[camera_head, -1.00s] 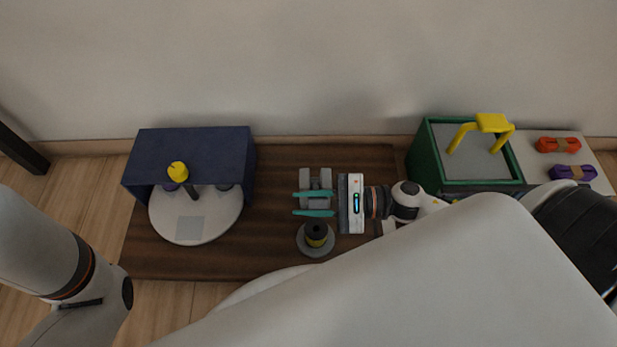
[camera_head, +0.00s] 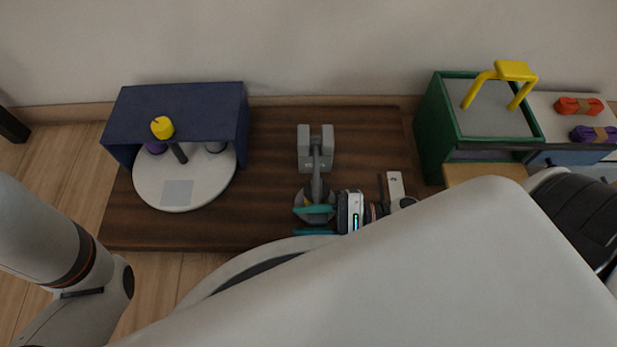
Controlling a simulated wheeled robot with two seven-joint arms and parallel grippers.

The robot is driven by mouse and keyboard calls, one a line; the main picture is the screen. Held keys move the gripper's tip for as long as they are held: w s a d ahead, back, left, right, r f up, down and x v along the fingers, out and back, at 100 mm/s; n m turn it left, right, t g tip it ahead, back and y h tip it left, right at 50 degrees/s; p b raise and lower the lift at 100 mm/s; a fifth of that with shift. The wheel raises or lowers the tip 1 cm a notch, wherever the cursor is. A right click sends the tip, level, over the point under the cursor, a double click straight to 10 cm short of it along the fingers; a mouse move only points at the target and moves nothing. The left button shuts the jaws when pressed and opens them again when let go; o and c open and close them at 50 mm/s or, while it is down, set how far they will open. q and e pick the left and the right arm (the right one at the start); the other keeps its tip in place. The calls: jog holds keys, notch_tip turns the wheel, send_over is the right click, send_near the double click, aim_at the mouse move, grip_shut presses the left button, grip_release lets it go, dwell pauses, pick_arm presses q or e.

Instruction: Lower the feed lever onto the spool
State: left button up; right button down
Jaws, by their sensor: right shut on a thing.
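The grey feed lever (camera_head: 317,172) runs from its upright grey bracket (camera_head: 316,150) toward the front of the board. My right gripper (camera_head: 315,220), with teal fingertips, is shut on the lever's front end. The fingers and lever hide most of the spool, so I cannot tell whether the lever touches it. My left arm shows at the lower left, but its gripper is out of view.
A navy housing (camera_head: 180,112) with a white turntable (camera_head: 185,185) and a yellow knob (camera_head: 162,128) stands at left. A green box (camera_head: 432,130) with a yellow handle (camera_head: 515,71) stands at right, beside orange (camera_head: 579,106) and purple (camera_head: 595,134) cord bundles.

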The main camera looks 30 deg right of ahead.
jog(key=shift+w+d+f+t+b, duration=0.3)
jog(key=shift+w+f+b, duration=0.1)
jog(key=shift+f, duration=0.1)
jog(key=shift+n, duration=0.3)
jog(key=c, duration=1.3)
grip_release()
jog(key=shift+f, duration=0.1)
jog(key=shift+a, duration=0.1)
jog(key=shift+s+d+p, duration=0.2)
jog(key=shift+d+p, duration=0.05)
jog(key=shift+p, duration=0.1)
jog(key=p+v, duration=0.3)
jog(key=v, duration=0.3)
jog(key=shift+w+d+r, duration=0.1)
jog(key=shift+d+r, duration=0.05)
jog(key=shift+r, duration=0.1)
jog(key=shift+d+f, duration=0.1)
jog(key=shift+d, duration=0.2)
